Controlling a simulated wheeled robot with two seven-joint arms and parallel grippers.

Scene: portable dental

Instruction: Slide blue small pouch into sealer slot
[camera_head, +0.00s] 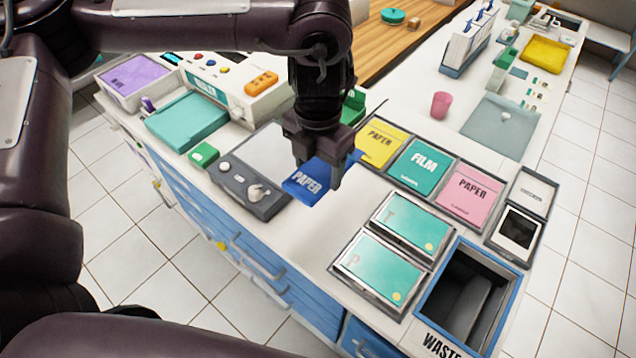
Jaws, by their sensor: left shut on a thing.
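The blue small pouch (303,191), marked PAPER, is at the centre of the head view, at the right side of a grey device. My left gripper (318,175) points down from above and is shut on the pouch; its fingers cover part of it. The grey device has a dark front (243,194) with knobs and a pale flat top (277,146). I cannot tell for sure whether it is the sealer, and no slot shows clearly. My right gripper is not in view.
Yellow (379,142), teal (420,167) and pink (469,195) packs lie in trays to the right. Two green-topped trays and an open waste bin (450,251) are nearer. A white machine with buttons (235,84) stands behind left. Counter before the pouch is clear.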

